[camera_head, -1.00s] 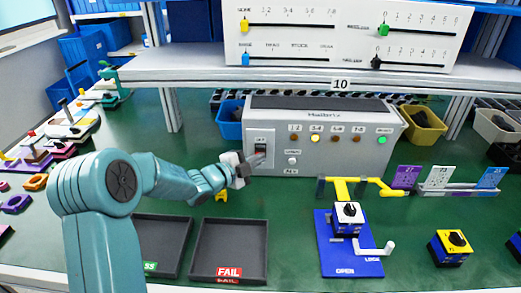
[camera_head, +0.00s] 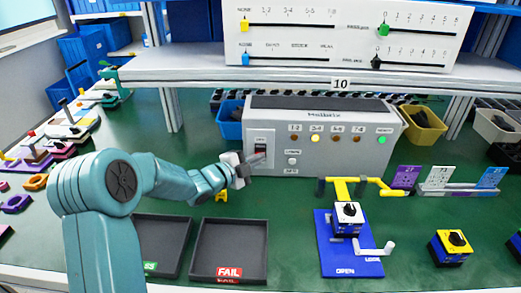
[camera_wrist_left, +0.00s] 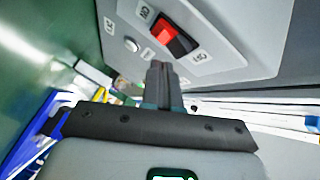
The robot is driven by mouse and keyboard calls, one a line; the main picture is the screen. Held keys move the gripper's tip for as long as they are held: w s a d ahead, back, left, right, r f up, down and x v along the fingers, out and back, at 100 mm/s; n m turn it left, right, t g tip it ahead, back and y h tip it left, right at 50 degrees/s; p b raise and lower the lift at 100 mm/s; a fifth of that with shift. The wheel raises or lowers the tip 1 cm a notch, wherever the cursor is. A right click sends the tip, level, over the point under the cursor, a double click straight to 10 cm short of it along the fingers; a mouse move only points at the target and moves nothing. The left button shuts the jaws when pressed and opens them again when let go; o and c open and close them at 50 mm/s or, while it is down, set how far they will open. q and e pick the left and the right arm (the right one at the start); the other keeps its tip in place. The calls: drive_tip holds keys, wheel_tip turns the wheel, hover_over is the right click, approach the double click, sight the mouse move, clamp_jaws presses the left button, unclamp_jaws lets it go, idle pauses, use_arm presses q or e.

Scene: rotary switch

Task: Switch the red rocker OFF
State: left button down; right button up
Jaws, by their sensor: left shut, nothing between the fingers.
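The red rocker (camera_head: 260,150) is on the left of the grey control box (camera_head: 340,160)'s front panel, on a light plate. In the left wrist view the rocker (camera_wrist_left: 166,31) shows a bright red half and a dark half. My left gripper (camera_head: 258,160) is shut and empty, its fingertips right at the rocker in the head view. In the left wrist view the shut fingers (camera_wrist_left: 160,75) point at the panel just below the rocker; I cannot tell whether they touch it. My right gripper is not in view.
A white push button (camera_head: 292,161) and a row of lamps with an amber (camera_head: 315,138) and a green one (camera_head: 382,140) lit share the panel. The shelf (camera_head: 300,75) hangs above. Two dark trays (camera_head: 230,250) and a blue latch board (camera_head: 350,260) lie in front.

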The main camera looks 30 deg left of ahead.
use_arm(q)
drive_tip(key=shift+w+a, duration=0.1)
drive_tip(key=shift+w, duration=0.05)
drive_tip(key=shift+w+a, duration=0.1)
drive_tip(key=shift+w, duration=0.1)
drive_tip(key=shift+w+a+r, duration=0.1)
drive_tip(key=shift+w+a, duration=0.1)
drive_tip(key=shift+w, duration=0.1)
idle(0.9)
drive_tip(key=shift+s+d+b, duration=0.4)
drive_tip(key=shift+s+b, duration=0.3)
drive_tip(key=shift+b, duration=0.1)
